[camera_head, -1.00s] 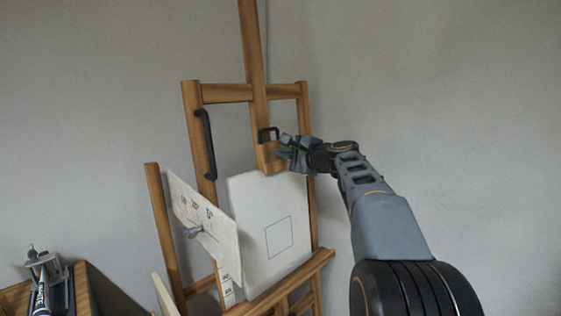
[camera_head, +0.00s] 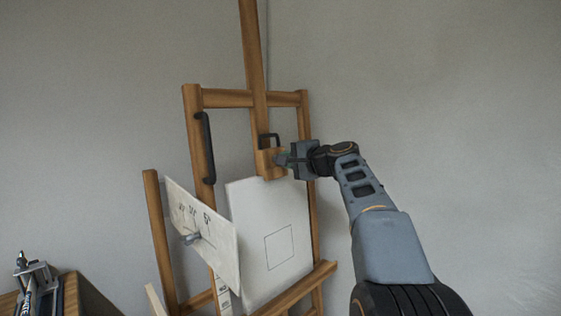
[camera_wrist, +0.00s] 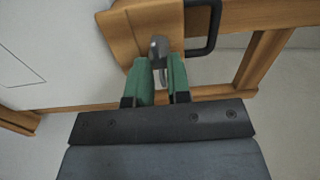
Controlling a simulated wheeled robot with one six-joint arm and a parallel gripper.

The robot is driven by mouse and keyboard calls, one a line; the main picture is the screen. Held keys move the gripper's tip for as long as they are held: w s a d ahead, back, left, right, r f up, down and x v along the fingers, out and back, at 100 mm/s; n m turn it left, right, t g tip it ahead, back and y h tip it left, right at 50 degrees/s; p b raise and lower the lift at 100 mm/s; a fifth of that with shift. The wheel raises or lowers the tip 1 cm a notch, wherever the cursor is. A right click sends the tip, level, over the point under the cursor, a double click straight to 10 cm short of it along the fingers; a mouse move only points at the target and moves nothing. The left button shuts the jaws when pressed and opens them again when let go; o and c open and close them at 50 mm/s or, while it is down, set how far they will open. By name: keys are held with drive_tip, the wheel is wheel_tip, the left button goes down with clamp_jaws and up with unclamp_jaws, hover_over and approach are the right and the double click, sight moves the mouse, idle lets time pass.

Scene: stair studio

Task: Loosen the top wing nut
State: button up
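The top wing nut (camera_wrist: 160,48) is a grey metal piece on the front of the wooden clamp block (camera_head: 268,163) on the easel's mast. In the wrist view its round head shows just beyond the fingertips, and a thin wing hangs down between them. My gripper (camera_wrist: 161,78) has two green fingers, one on each side of that wing. A narrow gap shows between the fingers, and I see no clear contact. In the head view my gripper (camera_head: 283,159) is at the block from the right and hides the nut.
A black handle (camera_head: 270,137) sticks out beside the clamp block. A white canvas (camera_head: 255,220) with a drawn square stands just below. A longer black handle (camera_head: 206,147) is on the left post.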

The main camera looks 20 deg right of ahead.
drive_tip(key=shift+o, duration=1.3)
drive_tip(key=b+v, duration=0.2)
drive_tip(key=v, duration=0.4)
